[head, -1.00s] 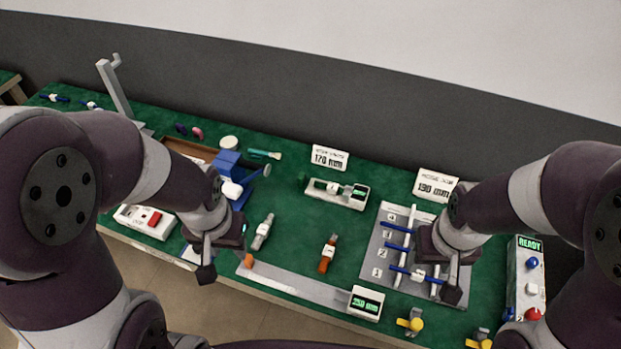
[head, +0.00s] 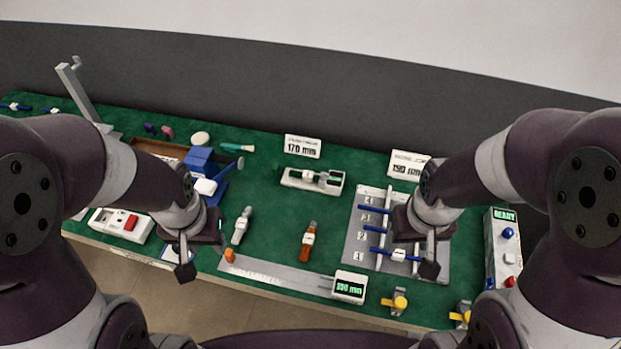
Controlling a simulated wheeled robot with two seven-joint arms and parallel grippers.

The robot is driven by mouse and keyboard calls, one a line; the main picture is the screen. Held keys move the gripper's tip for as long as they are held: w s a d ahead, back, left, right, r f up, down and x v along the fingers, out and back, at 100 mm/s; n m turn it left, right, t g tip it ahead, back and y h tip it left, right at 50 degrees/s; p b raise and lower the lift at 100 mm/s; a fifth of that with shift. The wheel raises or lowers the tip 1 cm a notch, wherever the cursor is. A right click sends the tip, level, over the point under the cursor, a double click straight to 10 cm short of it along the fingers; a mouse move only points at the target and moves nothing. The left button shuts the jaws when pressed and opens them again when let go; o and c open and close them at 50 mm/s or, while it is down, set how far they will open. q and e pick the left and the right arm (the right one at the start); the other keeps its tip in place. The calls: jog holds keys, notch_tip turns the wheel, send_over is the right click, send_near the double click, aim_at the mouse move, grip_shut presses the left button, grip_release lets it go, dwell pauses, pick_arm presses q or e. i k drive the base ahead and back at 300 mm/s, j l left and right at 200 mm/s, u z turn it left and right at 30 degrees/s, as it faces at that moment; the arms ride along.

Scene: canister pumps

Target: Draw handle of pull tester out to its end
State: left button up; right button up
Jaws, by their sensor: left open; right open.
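I cannot tell for sure which device is the pull tester. One candidate is a small whitish device (head: 296,179) with a grey block on it, behind the middle of the green bench. Another is the long grey ruled bar (head: 290,277), with an orange piece (head: 230,255) at its left end and a display box (head: 349,287) reading about 250 mm at its right. My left gripper (head: 185,268) is open and empty, over the front edge left of the bar. My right gripper (head: 428,268) is open and empty, over the right side of a grey numbered plate (head: 352,245). Neither touches either candidate.
Blue-handled rods lie on the numbered plate. Two small pumps, one grey (head: 241,226) and one orange (head: 308,241), lie mid-bench. Signs (head: 303,147) stand at the back. A switch box (head: 121,224) is left, a READY box (head: 502,246) right. Green surface between the pumps is clear.

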aim_at(277, 169)
jog(key=i+j+z, duration=0.1)
jog(key=z, duration=0.4)
jog(key=j+z, duration=0.2)
jog(key=z, duration=0.3)
jog(key=j+z, duration=0.2)
jog(key=z, duration=0.25)
